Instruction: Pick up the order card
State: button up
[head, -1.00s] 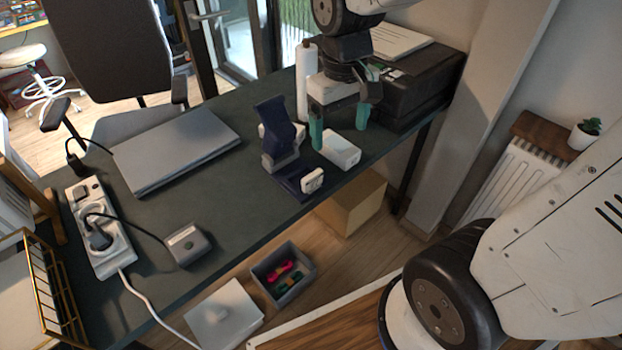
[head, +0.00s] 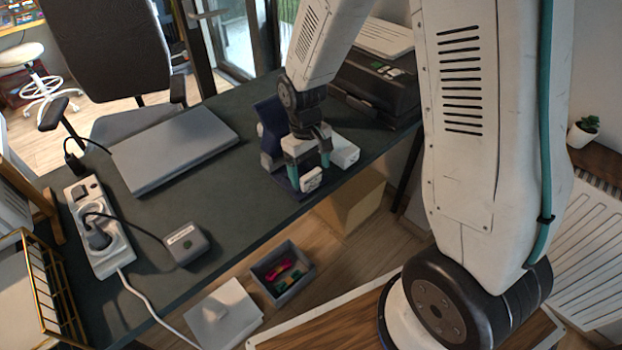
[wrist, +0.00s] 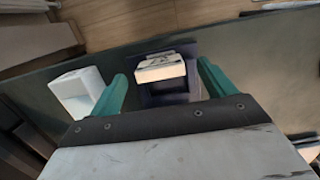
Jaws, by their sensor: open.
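A small white block-like piece with dark marks, possibly the order card (head: 311,180), is at the front end of a navy stand (head: 272,118) on the desk's near edge. In the wrist view the same white piece (wrist: 160,68) lies between my fingers, with the navy base (wrist: 160,97) under it. My gripper (head: 309,168) is open, one teal finger on each side of the piece, with gaps left in the wrist view (wrist: 163,80). I cannot tell how far down the fingers reach. The gripper and wrist hide part of the stand.
A white box (head: 345,150) stands close to the gripper's right. A closed laptop (head: 175,150), a grey device (head: 187,243) and a power strip (head: 113,250) lie left. A black printer (head: 375,90) stands behind. The desk between laptop and stand is clear.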

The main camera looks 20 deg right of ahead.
notch_tip(320, 180, down, 2)
jog(key=shift+s+f, duration=0.1)
jog(key=c, duration=1.1)
jog(key=shift+o, duration=0.2)
